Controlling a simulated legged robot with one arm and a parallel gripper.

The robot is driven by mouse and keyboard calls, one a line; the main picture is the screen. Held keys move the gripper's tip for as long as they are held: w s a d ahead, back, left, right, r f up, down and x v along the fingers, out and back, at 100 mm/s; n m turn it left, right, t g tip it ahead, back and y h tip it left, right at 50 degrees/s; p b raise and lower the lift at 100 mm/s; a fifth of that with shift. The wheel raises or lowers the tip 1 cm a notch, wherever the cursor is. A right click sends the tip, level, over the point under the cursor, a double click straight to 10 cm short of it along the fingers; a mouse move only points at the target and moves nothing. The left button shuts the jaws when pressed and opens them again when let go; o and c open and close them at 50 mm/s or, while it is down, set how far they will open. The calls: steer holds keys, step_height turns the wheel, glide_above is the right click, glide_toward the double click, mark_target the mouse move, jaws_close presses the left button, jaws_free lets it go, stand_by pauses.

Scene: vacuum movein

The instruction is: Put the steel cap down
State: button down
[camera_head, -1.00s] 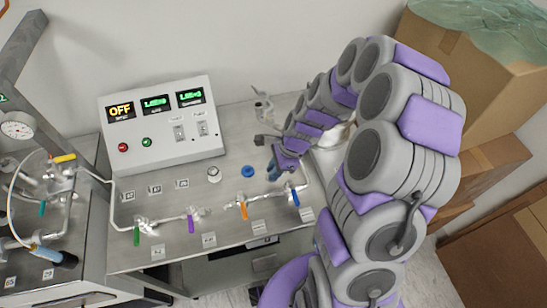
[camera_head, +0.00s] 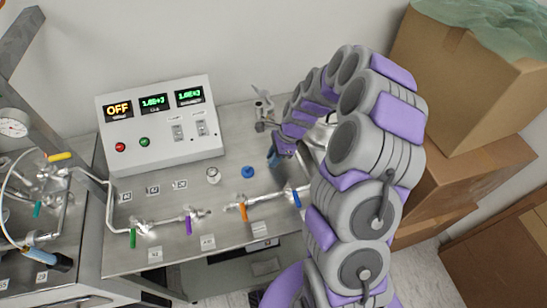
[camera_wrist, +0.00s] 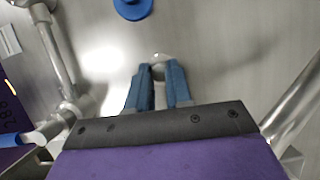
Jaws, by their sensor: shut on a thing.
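The steel cap (camera_wrist: 160,60) is a small shiny piece between the blue fingertips of my gripper (camera_wrist: 158,75) in the wrist view. Only its far end shows past the fingers. In the head view my gripper (camera_head: 273,158) is low over the right part of the steel bench (camera_head: 225,215), and the cap cannot be made out there. The bench surface lies just beyond the cap in the wrist view. I cannot tell whether the cap touches it.
A blue round piece (camera_head: 248,172) and a small silver-white cylinder (camera_head: 213,175) stand left of my gripper. A pipe with coloured valve handles (camera_head: 188,222) runs along the front. The control box (camera_head: 160,125) stands behind left. Cardboard boxes (camera_head: 470,85) are at right.

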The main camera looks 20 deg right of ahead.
steer(key=shift+a, duration=0.35)
steer(key=c, duration=1.4)
jaws_free()
steer(key=o, duration=0.4)
steer(key=shift+d, duration=0.2)
steer(key=shift+c, duration=0.2)
